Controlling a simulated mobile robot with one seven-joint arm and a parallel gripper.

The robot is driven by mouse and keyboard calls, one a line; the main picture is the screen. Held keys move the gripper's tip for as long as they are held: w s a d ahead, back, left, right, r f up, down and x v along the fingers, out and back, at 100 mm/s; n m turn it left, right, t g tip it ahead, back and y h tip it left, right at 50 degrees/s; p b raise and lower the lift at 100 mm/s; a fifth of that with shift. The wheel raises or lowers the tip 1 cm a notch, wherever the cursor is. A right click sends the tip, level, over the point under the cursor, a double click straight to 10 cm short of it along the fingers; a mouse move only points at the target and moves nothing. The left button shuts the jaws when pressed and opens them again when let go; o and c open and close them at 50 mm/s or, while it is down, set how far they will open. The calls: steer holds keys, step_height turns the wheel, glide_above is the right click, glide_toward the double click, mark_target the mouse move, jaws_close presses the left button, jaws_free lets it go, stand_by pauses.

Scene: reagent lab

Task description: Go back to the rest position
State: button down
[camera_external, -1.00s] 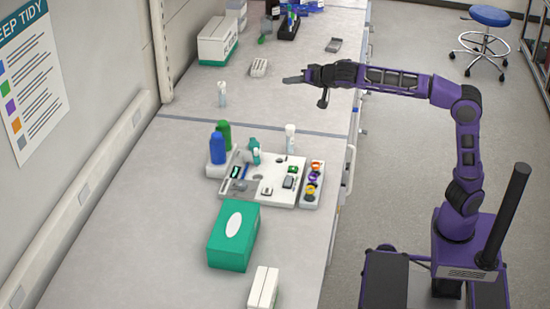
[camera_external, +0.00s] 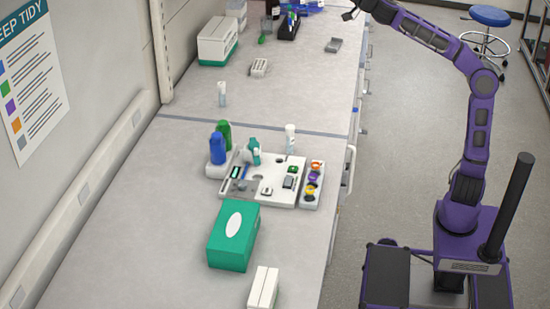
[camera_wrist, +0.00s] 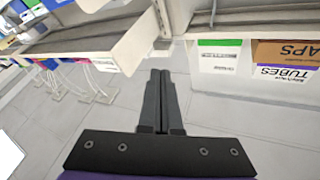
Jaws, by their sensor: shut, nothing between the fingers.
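My gripper (camera_wrist: 160,80) is shut and empty in the wrist view, its two fingers side by side. In the external view my purple arm is raised, and its wrist end (camera_external: 352,10) is at the top edge of the picture, above the right edge of the bench (camera_external: 150,215). The fingertips are hardly visible there. Nothing hangs from the gripper.
On the bench are a white tray (camera_external: 275,195) with small parts, blue (camera_external: 217,150) and green bottles, a green tissue box (camera_external: 232,240) and a white-green box (camera_external: 217,42). A blue stool (camera_external: 489,17) stands behind my arm. The wrist view shows labelled boxes (camera_wrist: 222,58).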

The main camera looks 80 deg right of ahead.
steer(key=s+d+f+n+g+y, duration=0.1)
steer(key=s+f+g+y, duration=0.15)
steer(key=f, duration=0.95)
steer(key=s+f+g+y, duration=0.1)
steer(key=f+g, duration=0.2)
steer(key=f, duration=0.9)
steer(key=s+a+f+n+g+y+b, duration=0.1)
steer(key=s+a+f+n+g+y, duration=0.2)
steer(key=s+a+f, duration=0.7)
steer(key=s+a+f+n+g+y, duration=0.3)
steer(key=s+a+f+n+g, duration=0.2)
steer(key=s+a+f, duration=0.6)
steer(key=s+f, duration=0.4)
steer(key=f, duration=0.4)
steer(key=shift+s+f+n+b, duration=0.25)
steer(key=shift+f+n+b, duration=0.1)
steer(key=shift+n+b, duration=0.05)
steer(key=shift+a, duration=0.1)
